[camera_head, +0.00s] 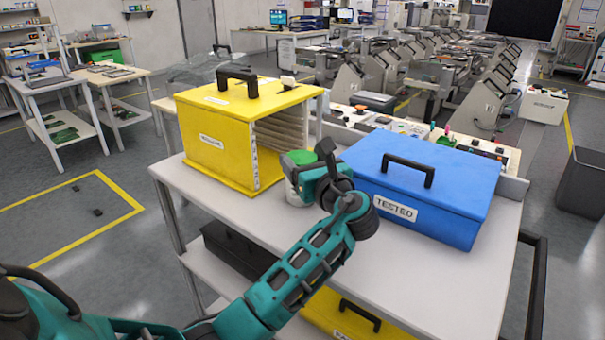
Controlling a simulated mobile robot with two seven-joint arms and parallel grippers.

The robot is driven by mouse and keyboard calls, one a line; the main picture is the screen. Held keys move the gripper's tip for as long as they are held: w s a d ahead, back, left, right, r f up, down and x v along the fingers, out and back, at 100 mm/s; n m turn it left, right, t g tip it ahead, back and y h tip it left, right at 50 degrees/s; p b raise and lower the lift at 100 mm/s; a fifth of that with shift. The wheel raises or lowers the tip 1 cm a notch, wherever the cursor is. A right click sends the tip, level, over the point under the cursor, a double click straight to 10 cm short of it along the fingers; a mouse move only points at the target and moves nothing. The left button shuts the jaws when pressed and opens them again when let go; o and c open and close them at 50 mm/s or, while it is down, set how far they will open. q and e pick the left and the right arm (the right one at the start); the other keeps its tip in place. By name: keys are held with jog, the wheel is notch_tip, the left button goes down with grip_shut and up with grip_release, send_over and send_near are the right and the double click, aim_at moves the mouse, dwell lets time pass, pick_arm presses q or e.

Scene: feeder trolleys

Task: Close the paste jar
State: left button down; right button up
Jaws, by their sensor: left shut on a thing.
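The paste jar (294,190) is pale and stands on the white trolley top, between the yellow box and the blue case. A green lid (302,157) shows at the jar's top. My left gripper (306,172) is at the jar from the right and front, shut at the height of the lid. The wrist and gripper hide much of the jar and the fingertips. I cannot tell whether the lid sits fully down on the rim. My right gripper is not in view.
A yellow slotted box (215,145) with a black handle stands left of the jar. A blue case marked TESTED (440,190) stands close on the right. The white trolley top (385,270) is bare in front. A black case (236,250) lies on the lower shelf.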

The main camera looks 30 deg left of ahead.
pick_arm(q)
jog(key=shift+r, duration=0.15)
notch_tip(320, 180, up, 20)
jog(key=p, duration=0.2)
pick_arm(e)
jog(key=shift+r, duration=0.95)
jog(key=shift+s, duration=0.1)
